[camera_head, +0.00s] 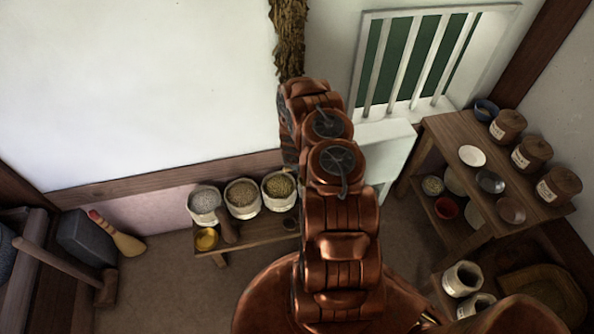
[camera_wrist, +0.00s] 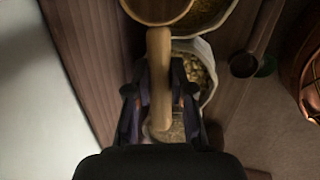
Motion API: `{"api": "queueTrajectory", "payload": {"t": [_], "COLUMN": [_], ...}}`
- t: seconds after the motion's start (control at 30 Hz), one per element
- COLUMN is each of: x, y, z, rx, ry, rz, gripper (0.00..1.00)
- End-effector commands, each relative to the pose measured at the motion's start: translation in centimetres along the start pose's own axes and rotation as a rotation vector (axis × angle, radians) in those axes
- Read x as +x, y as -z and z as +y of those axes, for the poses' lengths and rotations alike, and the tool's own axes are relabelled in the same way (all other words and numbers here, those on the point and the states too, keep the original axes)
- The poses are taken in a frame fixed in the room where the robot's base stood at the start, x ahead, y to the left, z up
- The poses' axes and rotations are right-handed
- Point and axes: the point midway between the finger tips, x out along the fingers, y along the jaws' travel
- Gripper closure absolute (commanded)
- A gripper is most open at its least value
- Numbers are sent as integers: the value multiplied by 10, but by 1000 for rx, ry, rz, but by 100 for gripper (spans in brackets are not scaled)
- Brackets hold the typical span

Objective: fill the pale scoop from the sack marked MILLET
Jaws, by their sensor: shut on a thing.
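In the wrist view my gripper (camera_wrist: 160,88) is shut on the handle of the pale wooden scoop (camera_wrist: 159,60). The scoop's round bowl is cut off by the top edge, so I cannot tell what it holds. Below it are an open white sack of pale greenish grain (camera_wrist: 208,82) and part of a sack of golden grain (camera_wrist: 229,8). In the head view three white sacks stand on a low bench: grey grain (camera_head: 204,205), brown grain (camera_head: 242,197) and olive grain (camera_head: 279,190). No MILLET marking is readable. My arm hides the gripper there.
A yellow-filled bowl (camera_head: 206,239) and a dark wooden scoop (camera_head: 227,227) are at the bench (camera_head: 262,232). Shelves with jars and bowls (camera_head: 452,125) stand at the right. The floor before the bench is clear.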

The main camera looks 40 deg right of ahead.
Motion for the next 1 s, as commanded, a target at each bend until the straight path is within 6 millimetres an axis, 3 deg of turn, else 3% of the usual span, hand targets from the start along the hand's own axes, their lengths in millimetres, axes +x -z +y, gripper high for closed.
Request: {"api": "queueTrajectory", "payload": {"t": [1.0], "x": [2], "y": [-5], "z": [-3], "rx": [16], "ry": [-40], "rz": [37], "gripper": [100]}}
